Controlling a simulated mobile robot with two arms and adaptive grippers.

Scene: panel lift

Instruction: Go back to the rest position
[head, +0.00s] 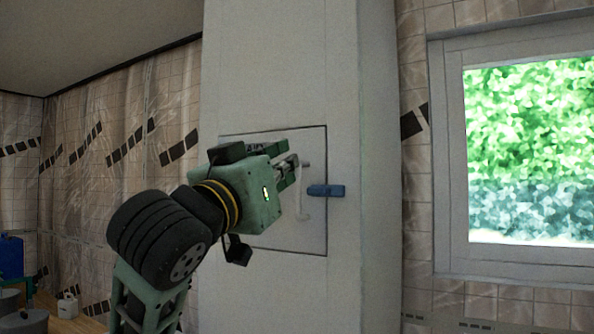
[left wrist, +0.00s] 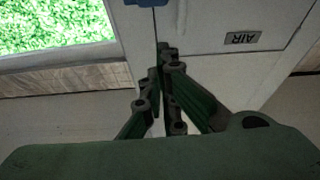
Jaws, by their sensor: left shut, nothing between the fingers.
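My left gripper (head: 299,163) is in front of a square wall panel (head: 312,238) on a pale column. It is shut and empty, and its narrow closed fingers also show in the left wrist view (left wrist: 167,52). The panel looks flush with the column. A blue latch (head: 327,190) lies across the panel's right edge, just right of and below the fingertips; its end also shows at the top of the left wrist view (left wrist: 147,3). A thin pale handle (head: 303,207) hangs below the fingers. My left wrist hides the panel's left part. My right gripper is not in view.
The pale column (head: 375,120) fills the middle. A window (head: 525,150) is at the right, with tiled wall around it. A blue container (head: 11,256) and a small white canister (head: 68,306) stand at the lower left. An AIR label (left wrist: 243,38) shows upside down in the left wrist view.

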